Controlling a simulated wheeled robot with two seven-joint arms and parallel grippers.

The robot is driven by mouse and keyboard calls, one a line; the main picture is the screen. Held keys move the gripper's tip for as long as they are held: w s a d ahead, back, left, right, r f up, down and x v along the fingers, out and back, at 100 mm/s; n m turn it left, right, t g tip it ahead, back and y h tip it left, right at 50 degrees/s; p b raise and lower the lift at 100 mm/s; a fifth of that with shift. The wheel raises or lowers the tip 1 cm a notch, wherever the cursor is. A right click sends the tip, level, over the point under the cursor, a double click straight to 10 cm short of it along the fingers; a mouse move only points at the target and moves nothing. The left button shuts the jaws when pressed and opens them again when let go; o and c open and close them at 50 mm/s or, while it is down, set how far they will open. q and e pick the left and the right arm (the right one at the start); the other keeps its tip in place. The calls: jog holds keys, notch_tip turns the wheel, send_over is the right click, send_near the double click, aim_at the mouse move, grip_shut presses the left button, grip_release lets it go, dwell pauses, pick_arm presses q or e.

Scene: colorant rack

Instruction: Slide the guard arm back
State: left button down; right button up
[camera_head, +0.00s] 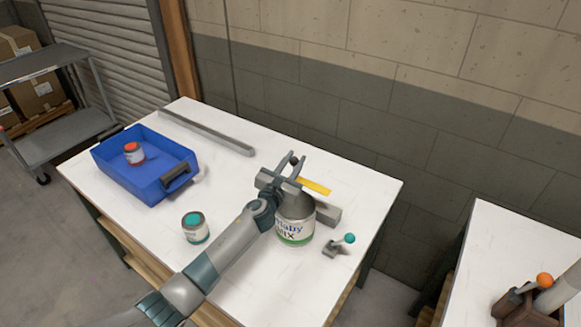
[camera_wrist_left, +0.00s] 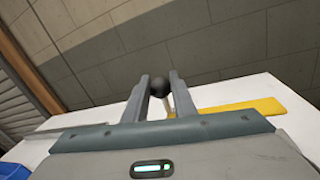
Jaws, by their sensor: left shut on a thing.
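The guard arm (camera_head: 313,186) is a flat yellow bar on the white table, next to the top of a large labelled can (camera_head: 295,231). It also shows in the left wrist view (camera_wrist_left: 243,106), reaching to the right behind the gripper. A dark round knob (camera_wrist_left: 160,87) stands on a light post by the arm's left end. My left gripper (camera_head: 296,160) is shut on this knob, one finger on each side. The gripper hides the post's foot and part of the can's top. My right gripper is not in view.
A blue bin (camera_head: 113,172) with a red-banded can (camera_head: 134,154) is at the left. A small teal can (camera_head: 195,227) stands in front. A teal-knobbed lever (camera_head: 349,239) is right of the large can. A grey rail (camera_head: 207,132) lies at the back.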

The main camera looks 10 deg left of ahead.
pick_arm(q)
jog(key=shift+s, duration=0.1)
jog(key=c, duration=1.5)
grip_release()
jog(key=shift+o, duration=0.2)
jog(key=shift+s+a, duration=0.25)
jog(key=shift+s, duration=0.55)
jog(key=s+a+b, duration=0.2)
jog(key=s+a, duration=0.1)
jog(key=s, duration=1.2)
jog(key=shift+s, duration=0.2)
jog(key=shift+f, duration=0.1)
